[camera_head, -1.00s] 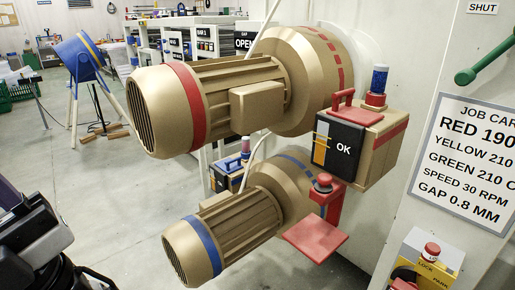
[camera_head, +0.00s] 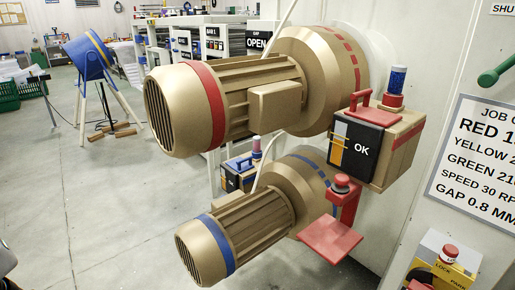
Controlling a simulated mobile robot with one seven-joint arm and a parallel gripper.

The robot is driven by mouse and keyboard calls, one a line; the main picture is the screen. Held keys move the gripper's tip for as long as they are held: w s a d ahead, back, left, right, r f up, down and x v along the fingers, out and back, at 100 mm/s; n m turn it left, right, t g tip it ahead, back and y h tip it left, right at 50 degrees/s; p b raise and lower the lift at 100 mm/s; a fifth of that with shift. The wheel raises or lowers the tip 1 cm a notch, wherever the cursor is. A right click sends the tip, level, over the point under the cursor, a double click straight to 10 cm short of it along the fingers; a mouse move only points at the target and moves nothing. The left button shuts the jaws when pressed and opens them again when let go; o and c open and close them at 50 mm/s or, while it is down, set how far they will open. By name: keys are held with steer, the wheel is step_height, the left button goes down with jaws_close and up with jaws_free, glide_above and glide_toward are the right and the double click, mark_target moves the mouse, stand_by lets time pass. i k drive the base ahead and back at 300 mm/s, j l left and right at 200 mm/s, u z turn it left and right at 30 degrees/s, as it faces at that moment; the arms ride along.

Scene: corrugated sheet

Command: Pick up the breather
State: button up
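A blue breather-like cylinder (camera_head: 397,82) with a red base stands upright on top of the gold box (camera_head: 395,150) at the right, beside a red handle (camera_head: 363,100). A second, smaller cylinder, pinkish with a dark lower part (camera_head: 257,148), stands on a blue-trimmed box (camera_head: 238,174) farther back, partly hidden by the lower motor. I cannot tell from the picture which one is meant. My gripper is not in view; only a dark sliver, perhaps of my arm, shows at the lower left edge.
A large red-banded motor (camera_head: 230,100) and a lower blue-banded motor (camera_head: 240,235) jut out to the left. A red plate (camera_head: 331,239) sits under a red button (camera_head: 342,182). A white job card (camera_head: 475,165) is at right.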

mark_target(256, 138)
steer(key=i+j+u, duration=0.4)
steer(key=j, duration=0.25)
steer(key=i+j+u, duration=0.85)
steer(key=i+z, duration=0.1)
steer(key=i, duration=0.4)
steer(key=i+j, duration=0.2)
steer(key=i, duration=0.25)
steer(key=i+j+z, duration=0.15)
steer(key=i, duration=0.3)
steer(key=i+z, duration=0.55)
steer(key=z, duration=0.15)
steer(key=i+j+z, duration=0.1)
steer(key=i+z, duration=0.4)
steer(key=z, duration=0.25)
steer(key=i+j+z, duration=0.15)
steer(key=z, duration=0.25)
steer(key=i+j+z, duration=0.1)
steer(key=z, duration=0.3)
steer(key=i+j+z, duration=0.25)
steer(key=z, duration=0.2)
steer(key=i+j+z, duration=0.25)
steer(key=j+z, duration=0.2)
steer(key=l, duration=0.05)
